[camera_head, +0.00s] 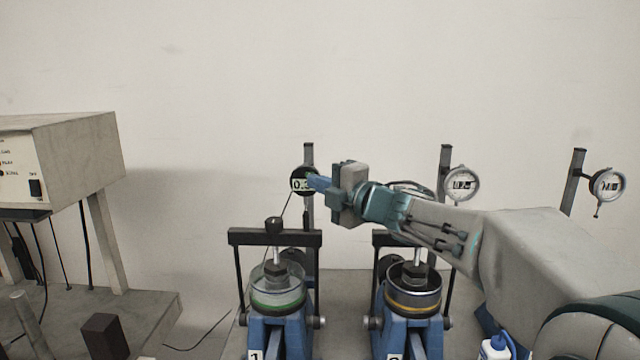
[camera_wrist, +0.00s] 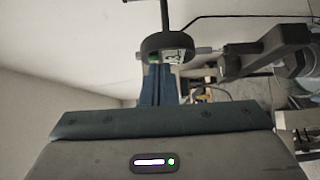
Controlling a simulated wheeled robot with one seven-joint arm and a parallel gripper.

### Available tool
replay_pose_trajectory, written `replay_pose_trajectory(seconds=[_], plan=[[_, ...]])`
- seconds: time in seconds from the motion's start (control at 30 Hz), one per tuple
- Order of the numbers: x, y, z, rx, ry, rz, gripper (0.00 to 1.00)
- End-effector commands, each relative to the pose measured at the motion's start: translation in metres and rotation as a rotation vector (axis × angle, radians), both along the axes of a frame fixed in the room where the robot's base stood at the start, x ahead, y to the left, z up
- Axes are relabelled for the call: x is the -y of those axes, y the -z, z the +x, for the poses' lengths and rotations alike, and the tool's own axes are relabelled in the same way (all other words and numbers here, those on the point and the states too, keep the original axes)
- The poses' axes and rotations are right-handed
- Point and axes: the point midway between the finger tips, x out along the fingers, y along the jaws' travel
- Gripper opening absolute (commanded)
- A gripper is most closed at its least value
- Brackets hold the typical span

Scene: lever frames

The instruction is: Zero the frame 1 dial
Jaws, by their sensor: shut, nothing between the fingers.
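Frame 1 (camera_head: 274,330) is the left blue lever frame, marked 1. Its dial (camera_head: 303,183) is a dark round gauge with a small pale readout, on an upright post behind the frame. The readout is partly covered and I cannot read it surely. My gripper (camera_head: 318,182) is shut and empty, with its blue fingertips at the right edge of the dial. In the wrist view the dial (camera_wrist: 167,44) sits right at the tips of the shut fingers (camera_wrist: 158,82). I cannot tell whether they touch it.
A second frame (camera_head: 408,330) stands to the right. Two white-faced dials (camera_head: 462,184) and (camera_head: 607,185) are on posts further right, behind my arm. A grey control box (camera_head: 70,155) stands at the left. A blue-white bottle (camera_head: 495,347) is at the front.

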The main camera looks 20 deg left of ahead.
Motion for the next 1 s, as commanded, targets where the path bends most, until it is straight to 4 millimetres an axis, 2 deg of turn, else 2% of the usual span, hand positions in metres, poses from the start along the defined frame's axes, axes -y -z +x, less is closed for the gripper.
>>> replay_pose_trajectory(seconds=[0.17,0.4,0.7,0.87,1.0], plan=[[0.000,0.000,0.001,0.000,0.000,0.000,0.00],[-0.003,-0.001,0.017,0.001,0.002,-0.001,0.00],[-0.002,-0.003,0.019,0.003,0.007,0.003,0.00],[0.001,-0.003,0.013,0.004,0.008,0.005,0.00],[0.005,-0.003,-0.005,0.006,0.000,0.006,0.00]])
